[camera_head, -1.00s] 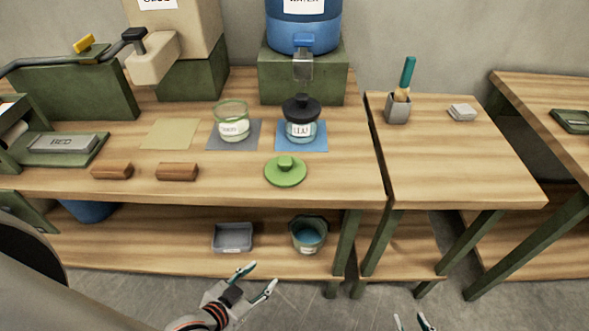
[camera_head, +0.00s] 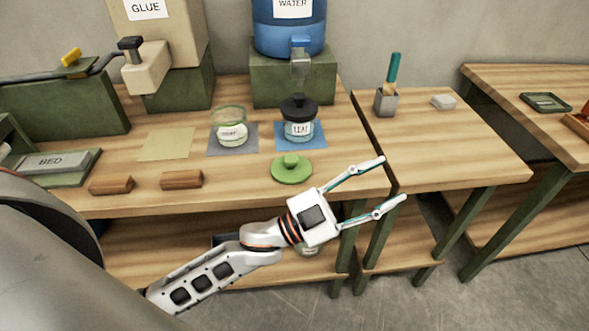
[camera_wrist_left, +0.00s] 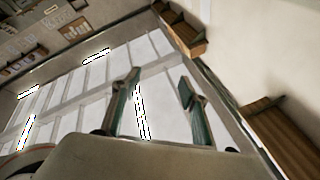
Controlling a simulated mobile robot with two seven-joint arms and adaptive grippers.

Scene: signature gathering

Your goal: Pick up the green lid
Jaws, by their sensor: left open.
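The green lid (camera_head: 291,169) lies flat on the wooden table near its front edge, with its round knob facing up. My left gripper (camera_head: 394,179) is open and empty, to the right of the lid and apart from it. Its fingers point right, across the gap between the two tables. In the left wrist view the open fingers (camera_wrist_left: 158,92) show with nothing between them, against the far room; the lid is not in that view. My right gripper is not in view.
An open glass jar (camera_head: 232,128) stands on a grey mat, and a black-topped jar (camera_head: 299,122) on a blue mat behind the lid. Two wooden blocks (camera_head: 181,180) lie left. A brush holder (camera_head: 386,101) stands on the right table (camera_head: 450,145). A blue water tank (camera_head: 289,30) stands behind.

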